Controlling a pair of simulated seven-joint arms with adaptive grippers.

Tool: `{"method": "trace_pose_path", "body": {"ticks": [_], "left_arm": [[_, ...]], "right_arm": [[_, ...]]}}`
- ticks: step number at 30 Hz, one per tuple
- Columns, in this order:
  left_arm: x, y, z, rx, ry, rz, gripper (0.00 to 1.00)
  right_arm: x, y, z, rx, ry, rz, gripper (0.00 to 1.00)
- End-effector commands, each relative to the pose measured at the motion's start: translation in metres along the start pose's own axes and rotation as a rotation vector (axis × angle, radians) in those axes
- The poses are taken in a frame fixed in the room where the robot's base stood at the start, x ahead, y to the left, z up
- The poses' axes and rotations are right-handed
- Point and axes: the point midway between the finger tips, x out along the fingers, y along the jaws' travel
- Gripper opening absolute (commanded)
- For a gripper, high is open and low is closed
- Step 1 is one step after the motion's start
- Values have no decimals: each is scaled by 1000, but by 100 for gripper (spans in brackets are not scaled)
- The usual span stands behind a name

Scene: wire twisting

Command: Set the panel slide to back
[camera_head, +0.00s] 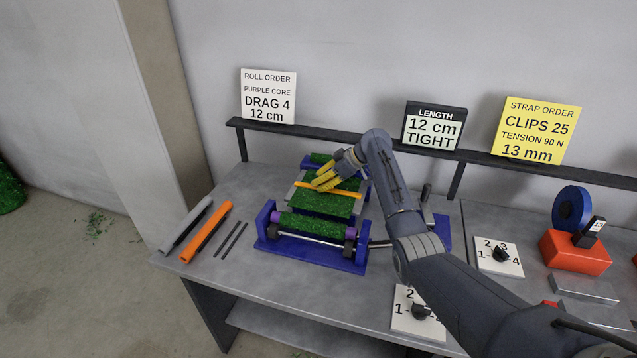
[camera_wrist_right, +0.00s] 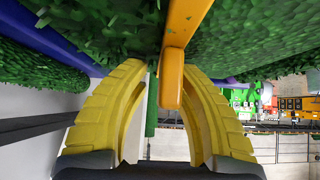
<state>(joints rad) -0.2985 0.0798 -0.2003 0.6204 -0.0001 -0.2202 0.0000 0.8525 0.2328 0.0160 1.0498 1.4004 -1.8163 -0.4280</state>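A blue-framed machine (camera_head: 312,262) with green turf on it stands on the grey bench. A grey-edged panel (camera_head: 291,190) with turf lies across its middle. A thin orange bar (camera_head: 346,192) crosses the panel's turf, and an orange bar end shows up close in the right wrist view (camera_wrist_right: 171,85). My right gripper (camera_head: 320,183) is over the panel's far left part. Its yellow fingers (camera_wrist_right: 167,66) stand on both sides of the bar end, with a gap visible on the left, so it looks partly open. Contact on the right is unclear. My left gripper is out of view.
An orange rod (camera_head: 207,232), a grey rod (camera_head: 186,227) and thin dark rods (camera_head: 231,240) lie left of the machine. Numbered dials (camera_head: 498,257) (camera_head: 418,312) and a red tape dispenser (camera_head: 575,251) are to the right. A dark rail (camera_head: 330,134) with signs runs behind.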

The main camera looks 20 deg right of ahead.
Motion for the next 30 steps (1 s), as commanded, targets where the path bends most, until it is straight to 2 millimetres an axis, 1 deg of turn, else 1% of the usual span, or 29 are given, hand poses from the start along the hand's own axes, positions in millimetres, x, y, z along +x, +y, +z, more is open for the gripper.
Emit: {"method": "trace_pose_path", "body": {"ticks": [1, 3, 8, 11, 14, 17, 24, 30], "left_arm": [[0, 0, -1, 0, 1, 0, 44], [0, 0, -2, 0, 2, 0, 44], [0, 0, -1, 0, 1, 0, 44], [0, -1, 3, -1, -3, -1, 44], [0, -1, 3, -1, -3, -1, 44], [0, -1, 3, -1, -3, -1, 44], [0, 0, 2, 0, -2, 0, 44], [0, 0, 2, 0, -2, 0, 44]], "right_arm": [[1, -1, 0, 0, 0, -1, 30], [1, -1, 0, 0, -1, -2, 38], [1, -1, 0, -1, -1, -3, 38], [0, -1, 0, -1, -1, -3, 38], [-5, -1, 1, -2, -2, -2, 38], [-16, 0, 1, -2, -1, 0, 38], [-58, 0, 2, -3, -3, 1, 38], [-90, 0, 1, -3, -3, 0, 38]]}}
